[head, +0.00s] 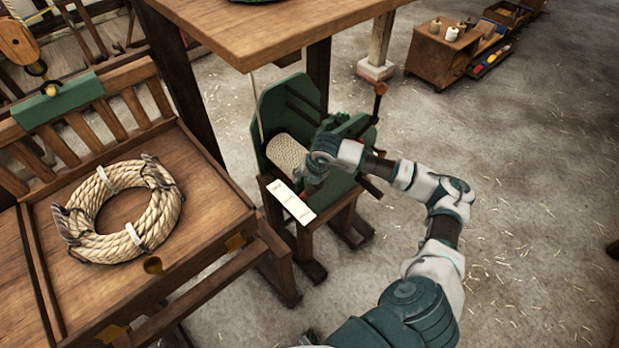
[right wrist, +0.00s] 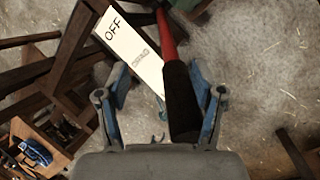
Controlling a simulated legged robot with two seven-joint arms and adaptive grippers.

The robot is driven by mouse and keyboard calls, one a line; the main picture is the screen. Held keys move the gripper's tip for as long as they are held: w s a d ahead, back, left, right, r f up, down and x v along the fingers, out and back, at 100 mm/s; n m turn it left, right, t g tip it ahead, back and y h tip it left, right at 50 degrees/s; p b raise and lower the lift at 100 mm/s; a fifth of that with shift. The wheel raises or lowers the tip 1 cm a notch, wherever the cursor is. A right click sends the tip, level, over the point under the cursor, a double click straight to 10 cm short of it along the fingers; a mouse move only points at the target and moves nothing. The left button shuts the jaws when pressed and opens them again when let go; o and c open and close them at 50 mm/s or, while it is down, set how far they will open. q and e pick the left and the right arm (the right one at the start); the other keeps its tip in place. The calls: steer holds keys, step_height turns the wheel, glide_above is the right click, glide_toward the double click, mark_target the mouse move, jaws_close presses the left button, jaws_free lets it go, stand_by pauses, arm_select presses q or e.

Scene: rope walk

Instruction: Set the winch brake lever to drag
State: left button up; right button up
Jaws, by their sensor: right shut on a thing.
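The green winch (head: 345,185) stands on a dark wooden stand, with pale rope wound on its drum (head: 287,153). My right gripper (head: 318,168) is at the winch's near side, just above a white label plate (head: 291,201). In the right wrist view the brake lever (right wrist: 181,100) has a black grip and a red shaft. It lies between the blue fingers of my right gripper (right wrist: 163,88), which is shut on it. The lever runs beside the label plate (right wrist: 138,50), which reads OFF; its other lettering is too blurred to read. My gripper hides the lever in the head view.
A red-knobbed handle (head: 379,90) stands up on the winch's far side. A wooden table (head: 270,35) overhangs behind the winch. A rope coil (head: 125,210) lies on a slatted bench (head: 210,190) at left. A small cabinet (head: 437,58) stands at the back.

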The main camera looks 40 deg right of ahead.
steer(key=shift+a, duration=0.25)
steer(key=shift+s+d+r, duration=0.1)
steer(key=shift+r, duration=0.35)
steer(key=v, duration=1.1)
